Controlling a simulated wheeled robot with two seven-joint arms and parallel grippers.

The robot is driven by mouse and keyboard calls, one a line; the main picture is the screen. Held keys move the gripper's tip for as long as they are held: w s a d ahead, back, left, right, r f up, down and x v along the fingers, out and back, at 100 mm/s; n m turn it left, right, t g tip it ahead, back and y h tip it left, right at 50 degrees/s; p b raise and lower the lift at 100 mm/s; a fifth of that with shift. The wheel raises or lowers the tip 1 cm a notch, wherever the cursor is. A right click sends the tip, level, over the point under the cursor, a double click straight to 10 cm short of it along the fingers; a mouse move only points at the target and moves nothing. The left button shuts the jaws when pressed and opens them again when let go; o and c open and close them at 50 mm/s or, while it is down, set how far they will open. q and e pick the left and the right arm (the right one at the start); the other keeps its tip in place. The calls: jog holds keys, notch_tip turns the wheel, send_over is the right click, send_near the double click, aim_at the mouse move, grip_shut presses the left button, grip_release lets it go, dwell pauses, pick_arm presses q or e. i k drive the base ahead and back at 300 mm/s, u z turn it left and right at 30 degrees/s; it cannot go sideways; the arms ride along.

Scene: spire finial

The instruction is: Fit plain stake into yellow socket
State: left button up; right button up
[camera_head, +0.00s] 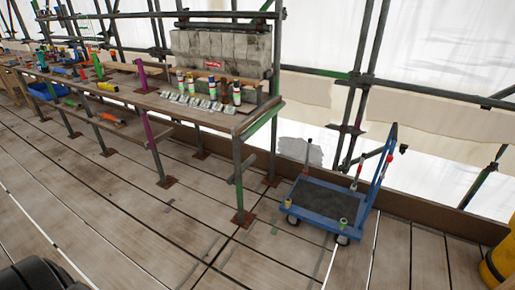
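A blue flatbed trolley (318,203) stands on the deck at right of the bench. A thin upright stake (307,155) stands at its back left corner, dark with a pale or reddish top. Another upright stake (357,174) with a red band stands near its handle. Neither gripper shows.
A long wooden bench (200,112) runs along the back left, with several bottles (212,90), tools and a blue bin (43,90). Scaffold poles and pale sheeting stand behind. A yellow container (498,265) is cut off at lower right. The plank floor in front is clear.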

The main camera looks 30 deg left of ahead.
aim_at(343, 211)
jog(key=u, duration=0.35)
jog(key=i, duration=1.95)
jog(key=u, duration=0.1)
